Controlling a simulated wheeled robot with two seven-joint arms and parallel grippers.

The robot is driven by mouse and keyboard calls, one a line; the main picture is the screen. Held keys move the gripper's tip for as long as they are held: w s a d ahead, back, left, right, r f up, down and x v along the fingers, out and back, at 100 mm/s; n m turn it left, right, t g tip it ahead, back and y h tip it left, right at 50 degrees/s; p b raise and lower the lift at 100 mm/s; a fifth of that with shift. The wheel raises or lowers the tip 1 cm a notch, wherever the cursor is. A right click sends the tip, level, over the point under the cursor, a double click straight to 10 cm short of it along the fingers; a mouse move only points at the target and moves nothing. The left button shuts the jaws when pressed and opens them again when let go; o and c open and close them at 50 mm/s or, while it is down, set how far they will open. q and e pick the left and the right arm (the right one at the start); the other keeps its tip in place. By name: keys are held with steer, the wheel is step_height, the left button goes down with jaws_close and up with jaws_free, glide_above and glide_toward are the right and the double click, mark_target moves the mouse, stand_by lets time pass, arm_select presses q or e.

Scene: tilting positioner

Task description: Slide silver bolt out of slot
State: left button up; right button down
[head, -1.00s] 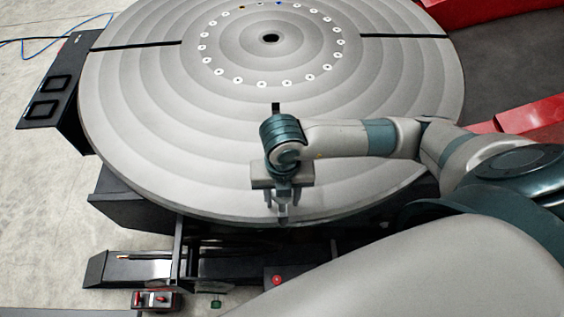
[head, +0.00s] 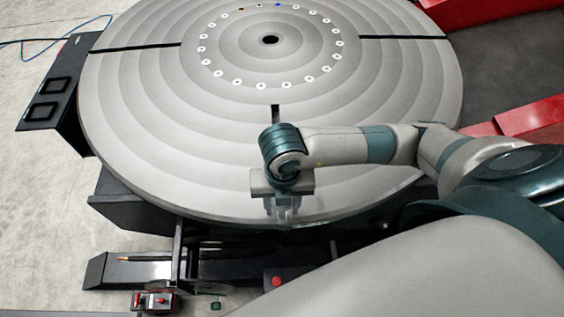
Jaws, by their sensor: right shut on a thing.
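The round grey turntable (head: 160,120) of the positioner fills the middle of the head view. It has dark radial slots; one (head: 275,112) runs toward the front edge and passes behind my right wrist. My right gripper (head: 283,212) is at the front rim of the table, pointing down, over the line of that slot. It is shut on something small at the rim. The silver bolt cannot be made out clearly; the fingers and wrist hide that spot. My left gripper is not in view.
Several white-ringed holes circle the centre hole (head: 270,40). A control box with red buttons (head: 155,301) and a red knob (head: 277,281) are below the front rim. Red beams (head: 530,115) lie at the right. A black panel (head: 50,100) stands at the left.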

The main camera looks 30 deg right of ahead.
steer(key=shift+s+a+p, duration=0.1)
steer(key=shift+s+a, duration=0.35)
steer(key=shift+s, duration=0.45)
steer(key=shift+s+a+p, duration=0.1)
steer(key=shift+s+a, duration=0.3)
steer(key=shift+s, duration=0.5)
steer(key=shift+s+a+p, duration=0.1)
steer(key=shift+s+a, duration=0.35)
steer(key=shift+s, duration=0.45)
steer(key=shift+r, duration=0.15)
step_height(320, 180, up, 7)
steer(key=p, duration=0.6)
